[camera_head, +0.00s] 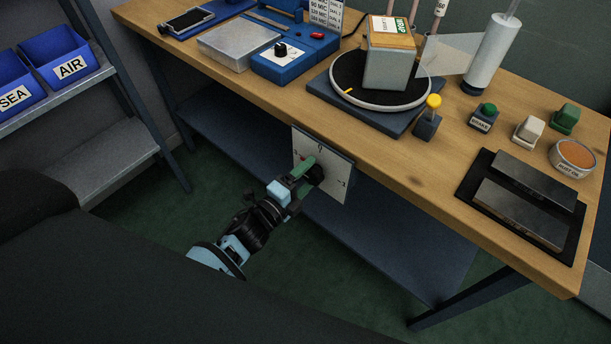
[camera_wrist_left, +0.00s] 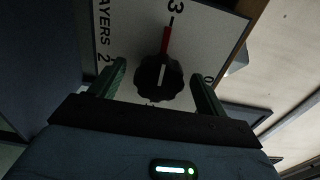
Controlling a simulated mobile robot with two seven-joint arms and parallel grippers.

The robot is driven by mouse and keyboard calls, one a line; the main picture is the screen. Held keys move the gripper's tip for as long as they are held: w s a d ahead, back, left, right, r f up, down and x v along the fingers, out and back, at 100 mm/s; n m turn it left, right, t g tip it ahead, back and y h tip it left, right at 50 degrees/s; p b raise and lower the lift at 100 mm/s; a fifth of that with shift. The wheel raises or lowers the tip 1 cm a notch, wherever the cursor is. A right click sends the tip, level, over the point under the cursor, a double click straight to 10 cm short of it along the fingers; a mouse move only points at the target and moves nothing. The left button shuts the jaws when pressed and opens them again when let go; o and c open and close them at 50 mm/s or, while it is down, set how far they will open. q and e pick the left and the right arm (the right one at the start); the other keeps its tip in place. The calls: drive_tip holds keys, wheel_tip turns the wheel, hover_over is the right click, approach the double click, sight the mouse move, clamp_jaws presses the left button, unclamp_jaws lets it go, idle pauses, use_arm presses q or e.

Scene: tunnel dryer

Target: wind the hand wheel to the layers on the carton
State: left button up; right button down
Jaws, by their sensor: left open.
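The hand wheel is a black ribbed knob (camera_wrist_left: 160,80) on a white dial plate (camera_head: 334,184) at the table's front edge. In the left wrist view its red pointer (camera_wrist_left: 166,42) points at 3, with 2 to the left, 0 to the right and LAYERS printed at the left edge. My left gripper (camera_head: 312,170) is open, with its green fingers on either side of the wheel; I cannot tell whether they touch it. It partly hides the wheel in the head view. My right gripper is not in view.
Behind the dial, the table holds a blue device (camera_head: 290,60), a yellow-topped button (camera_head: 433,102), a green BRAKE button (camera_head: 486,112), a white cylinder (camera_head: 492,55) and dark metal bars (camera_head: 525,210). A lower shelf (camera_head: 400,240) runs under the table. Blue bins (camera_head: 62,52) stand left.

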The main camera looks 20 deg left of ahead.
use_arm(q)
drive_tip(key=v, duration=0.7)
drive_tip(key=shift+s+a, duration=0.15)
drive_tip(key=shift+s, duration=0.2)
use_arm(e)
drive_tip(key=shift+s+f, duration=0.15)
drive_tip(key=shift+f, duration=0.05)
